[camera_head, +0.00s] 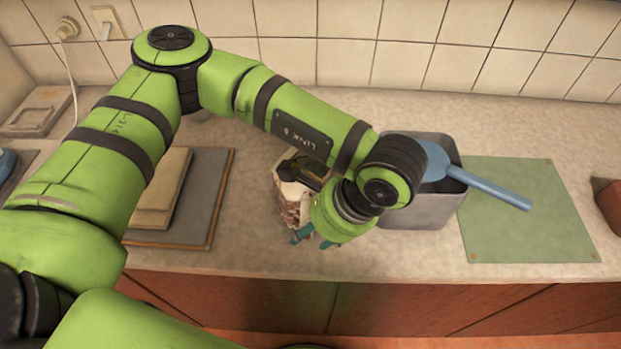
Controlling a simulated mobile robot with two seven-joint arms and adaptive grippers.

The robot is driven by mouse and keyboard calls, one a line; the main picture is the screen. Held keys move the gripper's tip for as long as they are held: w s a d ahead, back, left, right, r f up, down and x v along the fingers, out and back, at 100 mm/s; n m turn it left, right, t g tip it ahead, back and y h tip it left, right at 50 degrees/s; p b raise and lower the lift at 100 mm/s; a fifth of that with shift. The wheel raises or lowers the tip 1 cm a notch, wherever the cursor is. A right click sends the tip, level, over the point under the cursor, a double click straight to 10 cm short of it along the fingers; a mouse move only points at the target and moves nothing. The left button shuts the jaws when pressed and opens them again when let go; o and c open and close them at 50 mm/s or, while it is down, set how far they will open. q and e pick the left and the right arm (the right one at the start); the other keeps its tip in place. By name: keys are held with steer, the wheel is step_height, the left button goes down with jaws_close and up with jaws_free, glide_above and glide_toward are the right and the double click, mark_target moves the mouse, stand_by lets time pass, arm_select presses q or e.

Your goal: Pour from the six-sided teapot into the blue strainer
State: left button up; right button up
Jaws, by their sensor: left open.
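The teapot (290,206), pale with a brown pattern and a dark top, stands on the counter near the middle. My left arm and wrist cover much of it, so its six sides, spout and handle are not clear. My left gripper (314,238) is open, with its teal fingertips low at the teapot's front right. I cannot tell whether they touch it. The blue strainer (490,186) lies across the top of a grey square container (415,213), its handle pointing right. My left wrist partly hides the strainer's bowl. My right gripper is not in view.
A green mat (525,225) lies clear at the right, with a reddish-brown object (609,205) at the right edge. Stacked boards (212,185) lie left of the teapot. A tiled wall (420,50) closes the back. The counter's front edge is close to the teapot.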

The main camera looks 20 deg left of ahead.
arm_select(q)
steer(key=shift+x, duration=1.05)
steer(key=shift+w+r, duration=0.1)
steer(key=shift+r, duration=0.05)
jaws_close()
